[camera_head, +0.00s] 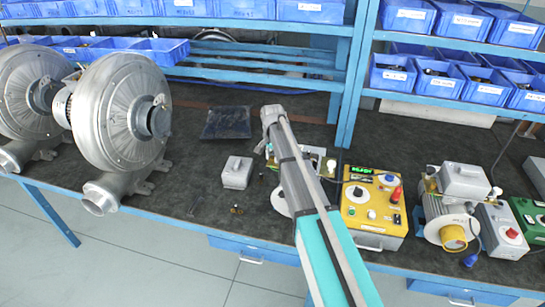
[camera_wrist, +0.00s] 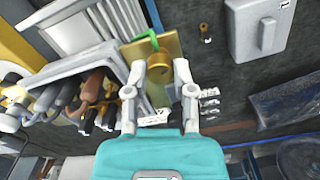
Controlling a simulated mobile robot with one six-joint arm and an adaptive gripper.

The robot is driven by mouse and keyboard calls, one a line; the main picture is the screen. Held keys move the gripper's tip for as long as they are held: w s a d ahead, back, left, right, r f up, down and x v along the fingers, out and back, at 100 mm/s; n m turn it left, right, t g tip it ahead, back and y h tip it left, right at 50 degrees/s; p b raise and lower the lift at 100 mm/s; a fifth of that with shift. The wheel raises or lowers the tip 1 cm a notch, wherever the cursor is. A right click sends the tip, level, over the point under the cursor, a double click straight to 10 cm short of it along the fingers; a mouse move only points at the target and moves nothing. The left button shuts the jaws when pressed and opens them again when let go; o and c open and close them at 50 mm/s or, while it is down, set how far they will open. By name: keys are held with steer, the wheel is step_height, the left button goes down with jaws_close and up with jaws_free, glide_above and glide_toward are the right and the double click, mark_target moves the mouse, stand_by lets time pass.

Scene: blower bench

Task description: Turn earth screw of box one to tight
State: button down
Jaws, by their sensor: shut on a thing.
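In the wrist view my gripper (camera_wrist: 158,80) has its two pale fingers on either side of a round brass screw head (camera_wrist: 158,69), shut on it. The screw head stands on a brass-coloured plate (camera_wrist: 172,48). A green wire (camera_wrist: 140,36) runs up to the plate beside the screw. Small white labels or terminals (camera_wrist: 209,100) show just right of the fingers. In the head view my arm covers most of this box, and the fingertips and screw are hidden. How far the screw is turned cannot be told.
A loose grey cover (camera_head: 237,172) lies left of my arm, with small brass parts (camera_head: 236,210) in front. A yellow tester (camera_head: 372,212) stands close on the right, then a motor (camera_head: 445,220). Blowers (camera_head: 115,112) stand at left.

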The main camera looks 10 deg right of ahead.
steer(key=shift+c, duration=2.3)
jaws_free()
steer(key=shift+n, duration=0.3)
